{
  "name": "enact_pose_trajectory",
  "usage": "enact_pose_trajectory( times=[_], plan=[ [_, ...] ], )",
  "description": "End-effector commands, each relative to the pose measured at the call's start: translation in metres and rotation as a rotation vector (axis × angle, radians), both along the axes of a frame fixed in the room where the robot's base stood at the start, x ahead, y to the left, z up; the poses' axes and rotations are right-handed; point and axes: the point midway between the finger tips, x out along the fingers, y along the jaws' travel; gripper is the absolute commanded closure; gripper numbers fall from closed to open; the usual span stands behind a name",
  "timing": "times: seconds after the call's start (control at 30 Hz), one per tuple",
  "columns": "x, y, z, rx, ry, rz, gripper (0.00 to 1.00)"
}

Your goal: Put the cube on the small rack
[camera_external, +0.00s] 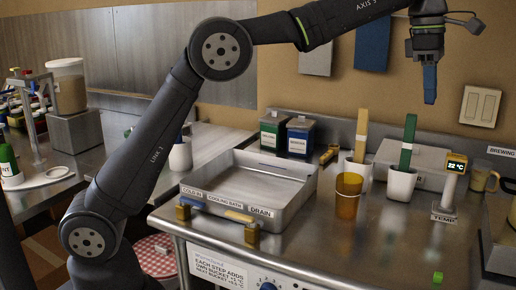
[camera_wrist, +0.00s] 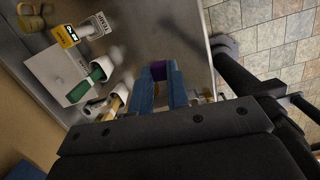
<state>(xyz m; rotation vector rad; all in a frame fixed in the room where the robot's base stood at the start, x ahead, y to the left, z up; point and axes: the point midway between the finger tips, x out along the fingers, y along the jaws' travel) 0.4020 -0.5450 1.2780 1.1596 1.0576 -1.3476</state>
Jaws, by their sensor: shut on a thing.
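My gripper (camera_external: 430,100) is high above the back right of the steel counter, with its blue fingers pointing down. A small green block (camera_external: 438,278) lies at the counter's front right, well below and apart from my gripper. I cannot make out a small rack for certain in either view.
The steel counter (camera_external: 370,235) holds a cooling bath tray (camera_external: 295,205), an amber cup (camera_external: 348,197), and white cups with a tan paddle (camera_external: 361,135) and a green paddle (camera_external: 408,142). A temperature display post (camera_external: 450,185) stands at right. The front right counter is mostly clear.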

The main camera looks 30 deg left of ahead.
Motion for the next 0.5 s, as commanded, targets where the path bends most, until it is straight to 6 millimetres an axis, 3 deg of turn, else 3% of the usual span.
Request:
enact_pose_trajectory(
  times=[0.23, 0.5],
  plan=[
    [0.001, 0.0, 0.021, -0.001, -0.001, 0.001, 1.0],
    [0.05, 0.051, 0.023, 0.0, 0.0, 0.114, 1.0]
  ],
)
